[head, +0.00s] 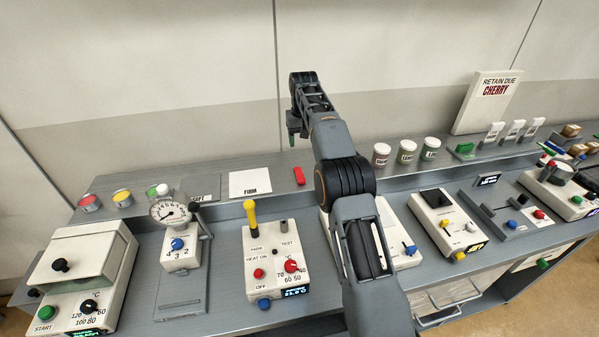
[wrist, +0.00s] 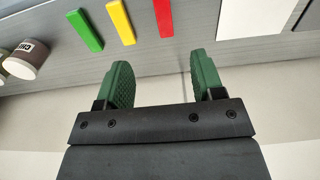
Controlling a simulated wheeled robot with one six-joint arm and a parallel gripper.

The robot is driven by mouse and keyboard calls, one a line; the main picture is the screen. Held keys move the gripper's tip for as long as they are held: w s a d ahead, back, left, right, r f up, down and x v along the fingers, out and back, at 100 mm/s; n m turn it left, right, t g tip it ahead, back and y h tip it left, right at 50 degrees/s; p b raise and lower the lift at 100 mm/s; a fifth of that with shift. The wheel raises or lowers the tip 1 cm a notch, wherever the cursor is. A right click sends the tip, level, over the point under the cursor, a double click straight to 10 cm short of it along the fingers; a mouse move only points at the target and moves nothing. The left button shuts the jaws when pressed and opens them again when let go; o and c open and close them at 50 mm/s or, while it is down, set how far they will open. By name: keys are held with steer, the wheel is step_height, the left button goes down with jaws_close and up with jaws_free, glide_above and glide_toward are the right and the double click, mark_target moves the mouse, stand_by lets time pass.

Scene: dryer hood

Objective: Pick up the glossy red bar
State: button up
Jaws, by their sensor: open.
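The glossy red bar (head: 299,175) lies flat on the raised grey shelf at the back, just left of my arm in the head view. In the wrist view the red bar (wrist: 163,17) runs up to the top edge, beyond the fingertips and roughly in line with the gap between them. My gripper (wrist: 162,65) has its two green fingers apart with nothing between them. In the head view my gripper (head: 294,125) is above the shelf, higher than the bar, and only partly seen.
A yellow bar (wrist: 120,20) and a green bar (wrist: 85,30) lie beside the red one; my arm seems to hide them in the head view. Several lidded jars (head: 381,154) stand right of my arm. A white FIRM card (head: 250,183) lies left of the red bar.

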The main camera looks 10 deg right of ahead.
steer(key=b, duration=0.3)
glide_above(300, 176)
steer(key=f, duration=1)
steer(key=shift+s+d+f, duration=0.25)
steer(key=shift+f, duration=0.05)
steer(key=shift+w+a+f+p, duration=0.1)
steer(key=shift+f+p, duration=0.2)
steer(key=shift+f, duration=1.25)
steer(key=shift+a+f+p, duration=0.1)
steer(key=shift+f+p, duration=0.2)
steer(key=shift+f, duration=1.25)
steer(key=shift+c, duration=0.3)
steer(key=c, duration=0.9)
steer(key=shift+c, duration=0.3)
steer(key=shift+r, duration=0.15)
